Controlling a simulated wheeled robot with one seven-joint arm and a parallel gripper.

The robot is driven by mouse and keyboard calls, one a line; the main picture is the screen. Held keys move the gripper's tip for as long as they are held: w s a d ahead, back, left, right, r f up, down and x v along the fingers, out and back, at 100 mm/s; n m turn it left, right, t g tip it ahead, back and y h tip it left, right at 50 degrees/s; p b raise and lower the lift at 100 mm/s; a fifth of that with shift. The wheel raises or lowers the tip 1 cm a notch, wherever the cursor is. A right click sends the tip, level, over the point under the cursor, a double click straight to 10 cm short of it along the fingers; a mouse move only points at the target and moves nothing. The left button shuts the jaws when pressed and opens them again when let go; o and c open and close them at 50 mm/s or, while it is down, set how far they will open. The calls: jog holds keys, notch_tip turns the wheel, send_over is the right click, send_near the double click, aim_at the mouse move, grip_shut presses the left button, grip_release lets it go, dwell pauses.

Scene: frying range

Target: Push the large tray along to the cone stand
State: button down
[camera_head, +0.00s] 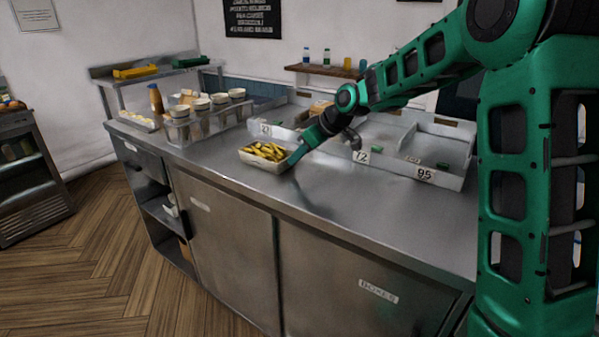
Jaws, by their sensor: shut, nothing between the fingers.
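The large tray (259,163), pale and filled with yellow fries, stands on the steel counter near its front edge. My gripper (296,157) is shut and empty, pointing down at the tray's right end. It looks to be against or very close to that end; I cannot tell whether they touch. The cone stand (178,133), a low rack with several pale cups or cones in it, is further left on the counter. A stretch of bare steel lies between the tray and the stand.
Pale bins with number cards (424,174) line the back and right of the counter (330,205). A brown bottle (156,98) and a small tray of pale items (139,121) stand left of the cone stand. A raised shelf (150,74) is behind.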

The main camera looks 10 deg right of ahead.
jog(key=shift+w+a, duration=2.45)
jog(key=shift+a, duration=0.05)
jog(key=shift+w+a, duration=2.45)
jog(key=shift+w, duration=0.05)
jog(key=shift+w+a, duration=1.7)
jog(key=shift+w, duration=0.05)
jog(key=shift+s+d, duration=2.3)
jog(key=shift+s, duration=0.05)
notch_tip(320, 180, up, 12)
